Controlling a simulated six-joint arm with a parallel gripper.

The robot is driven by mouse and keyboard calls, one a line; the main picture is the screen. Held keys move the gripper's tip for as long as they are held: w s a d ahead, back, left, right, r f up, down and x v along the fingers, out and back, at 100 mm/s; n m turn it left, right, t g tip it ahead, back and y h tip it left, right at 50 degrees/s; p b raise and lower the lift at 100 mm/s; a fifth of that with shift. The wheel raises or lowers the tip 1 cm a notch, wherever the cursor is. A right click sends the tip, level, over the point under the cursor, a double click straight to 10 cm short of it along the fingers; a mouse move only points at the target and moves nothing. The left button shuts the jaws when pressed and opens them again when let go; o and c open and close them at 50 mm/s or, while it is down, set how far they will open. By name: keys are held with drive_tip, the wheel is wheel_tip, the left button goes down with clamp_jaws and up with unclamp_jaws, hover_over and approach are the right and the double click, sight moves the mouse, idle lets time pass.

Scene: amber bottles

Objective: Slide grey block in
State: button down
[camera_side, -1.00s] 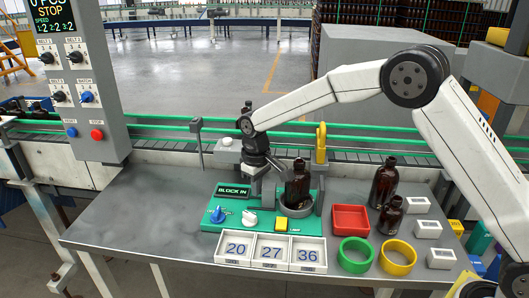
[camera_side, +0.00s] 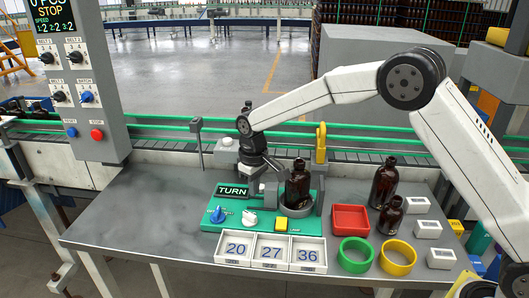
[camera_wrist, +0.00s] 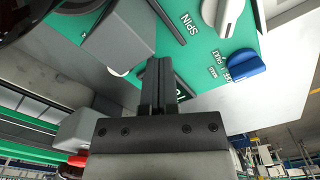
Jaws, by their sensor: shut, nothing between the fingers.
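The grey block (camera_side: 270,192) stands on the green panel (camera_side: 214,241), close against the left side of the round grey holder (camera_side: 299,210). It also shows in the wrist view (camera_wrist: 118,45), just beyond and left of my fingertips. An amber bottle (camera_side: 298,184) stands upright in the holder. The panel's display (camera_side: 232,191) reads TURN. My gripper (camera_wrist: 158,68) is shut with nothing between its fingers, above the back of the panel near the block. In the side view its fingertips are hard to make out.
A blue knob (camera_side: 217,214), a white knob (camera_side: 249,217) and a yellow button (camera_side: 282,225) sit on the panel. Numbered trays (camera_side: 270,267) lie in front. A red tray (camera_side: 350,218), coloured rings and two bottles (camera_side: 384,185) stand right. The table's left is clear.

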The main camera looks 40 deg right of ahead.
drive_tip(key=shift+r, duration=0.1)
wheel_tip(320, 180, up, 7)
idle(1.2)
drive_tip(key=s+d+r+t, duration=0.1)
drive_tip(key=s+d+r, duration=0.1)
drive_tip(key=s+d, duration=0.1)
drive_tip(key=s+d+r+t, duration=0.1)
drive_tip(key=s+d+r, duration=0.1)
drive_tip(key=s+d, duration=0.1)
drive_tip(key=s+d+r+t, duration=0.1)
drive_tip(key=s+d, duration=0.2)
drive_tip(key=shift+s+d+r+m+t, duration=0.1)
drive_tip(key=shift+d+r+m+t, duration=0.3)
drive_tip(key=s+f, duration=0.4)
drive_tip(key=s, duration=0.1)
drive_tip(key=s+f+m, duration=0.1)
drive_tip(key=s+f, duration=0.3)
drive_tip(key=s, duration=0.1)
drive_tip(key=s+f+m+g, duration=0.1)
drive_tip(key=s+f, duration=0.3)
drive_tip(key=s, duration=0.2)
drive_tip(key=shift+f, duration=0.4)
